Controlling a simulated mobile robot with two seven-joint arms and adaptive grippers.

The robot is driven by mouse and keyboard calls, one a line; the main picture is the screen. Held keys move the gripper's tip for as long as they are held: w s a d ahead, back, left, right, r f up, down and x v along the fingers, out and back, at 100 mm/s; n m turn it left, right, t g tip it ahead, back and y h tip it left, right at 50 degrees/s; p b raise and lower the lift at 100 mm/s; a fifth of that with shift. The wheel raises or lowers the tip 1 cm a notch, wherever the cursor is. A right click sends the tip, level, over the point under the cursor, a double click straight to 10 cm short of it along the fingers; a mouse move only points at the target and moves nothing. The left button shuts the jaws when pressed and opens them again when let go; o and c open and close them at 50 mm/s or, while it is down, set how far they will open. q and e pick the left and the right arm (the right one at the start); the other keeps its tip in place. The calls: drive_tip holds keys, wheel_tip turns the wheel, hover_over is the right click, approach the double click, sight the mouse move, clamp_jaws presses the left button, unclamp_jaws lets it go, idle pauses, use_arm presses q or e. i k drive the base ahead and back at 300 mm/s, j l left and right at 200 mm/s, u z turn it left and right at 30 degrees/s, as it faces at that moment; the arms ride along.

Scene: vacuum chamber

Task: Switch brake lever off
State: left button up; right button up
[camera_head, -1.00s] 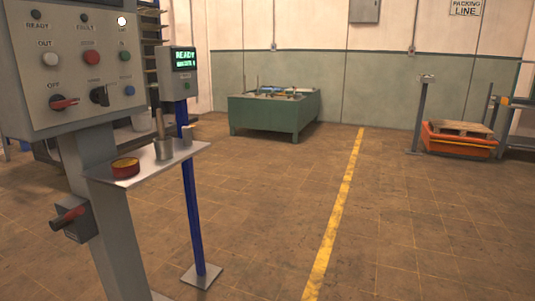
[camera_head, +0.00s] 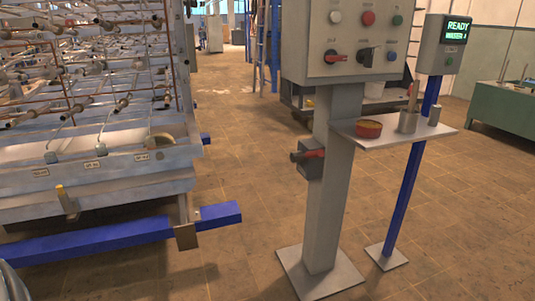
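No label in view reads brake clearly, so I cannot tell for sure which part is the brake lever. A small lever with a yellow tip (camera_head: 63,196) sticks up at the front of the rack frame (camera_head: 110,190) on the left, below small plates too small to read. A red-handled switch (camera_head: 307,156) sits on the side of the grey post at the centre, its handle pointing left. Another red handle (camera_head: 337,58) is on the control panel (camera_head: 312,32) above.
A shelf (camera_head: 440,131) with a red round tin (camera_head: 368,129) and a metal cup (camera_head: 408,121) juts right from the grey post (camera_head: 333,210). A blue beam (camera_head: 100,238) runs low along the rack's front. Floor between rack and post is clear.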

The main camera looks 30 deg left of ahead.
sight(295, 156)
drive_tip(key=u, duration=0.8)
drive_tip(key=k+j, duration=0.05)
